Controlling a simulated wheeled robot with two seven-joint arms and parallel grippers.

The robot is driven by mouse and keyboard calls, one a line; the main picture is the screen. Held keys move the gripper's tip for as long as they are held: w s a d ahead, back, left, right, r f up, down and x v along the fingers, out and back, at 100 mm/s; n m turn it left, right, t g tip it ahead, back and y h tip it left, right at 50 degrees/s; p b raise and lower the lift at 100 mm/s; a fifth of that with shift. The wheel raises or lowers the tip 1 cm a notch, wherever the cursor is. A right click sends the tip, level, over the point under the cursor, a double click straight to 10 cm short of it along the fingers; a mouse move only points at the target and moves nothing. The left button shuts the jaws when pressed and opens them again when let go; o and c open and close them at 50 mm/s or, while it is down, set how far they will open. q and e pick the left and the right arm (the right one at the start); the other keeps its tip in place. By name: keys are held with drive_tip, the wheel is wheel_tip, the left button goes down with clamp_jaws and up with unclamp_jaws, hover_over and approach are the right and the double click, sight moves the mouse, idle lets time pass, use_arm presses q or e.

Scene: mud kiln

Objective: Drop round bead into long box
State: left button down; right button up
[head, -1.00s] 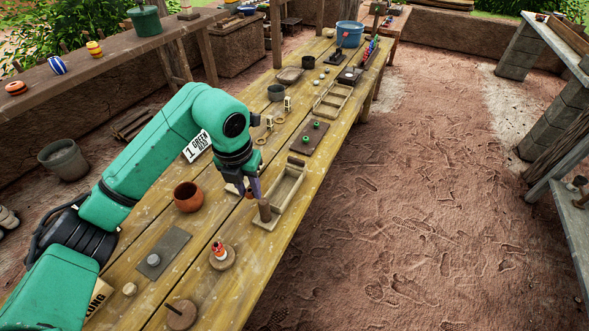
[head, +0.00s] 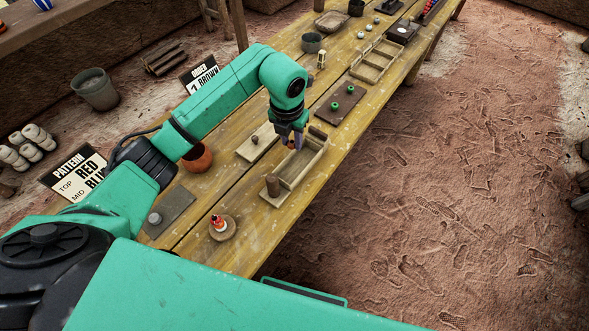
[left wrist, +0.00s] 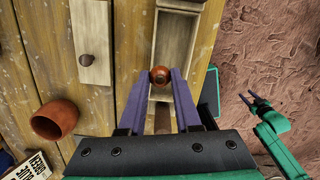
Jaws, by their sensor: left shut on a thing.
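My left gripper (head: 294,143) is shut on a round orange-brown bead (left wrist: 160,76), held between its purple fingertips. In the left wrist view the bead appears over the left inner side of the long wooden box (left wrist: 181,43). Its height above the box floor is hard to tell.
A dark board with green beads (head: 338,105) and a divided tray (head: 376,62) lie behind. A red-topped item stands on a round base (head: 222,233) nearer me.

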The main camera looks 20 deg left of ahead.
use_arm(q)
drive_tip(key=shift+s+r, duration=0.1)
drive_tip(key=c, duration=1)
unclamp_jaws()
drive_tip(key=shift+s+r, duration=0.1)
drive_tip(key=o, duration=0.5)
use_arm(e)
drive_tip(key=shift+s+d+r, duration=0.1)
drive_tip(key=shift+s+d, duration=0.1)
drive_tip(key=shift+d, duration=0.1)
use_arm(q)
drive_tip(key=shift+r, duration=0.1)
drive_tip(key=r, duration=0.2)
drive_tip(key=r+b, duration=0.1)
drive_tip(key=r, duration=0.2)
drive_tip(key=r+b, duration=0.1)
drive_tip(key=r, duration=0.1)
drive_tip(key=shift+s+r, duration=0.25)
drive_tip(key=shift+s, duration=0.1)
drive_tip(key=r, duration=0.4)
drive_tip(key=s+r, duration=0.1)
drive_tip(key=r, duration=0.1)
drive_tip(key=shift+a+r+p, duration=0.15)
drive_tip(key=shift+r+p, duration=0.15)
drive_tip(key=shift+r, duration=0.05)
use_arm(e)
drive_tip(key=shift+f, duration=0.75)
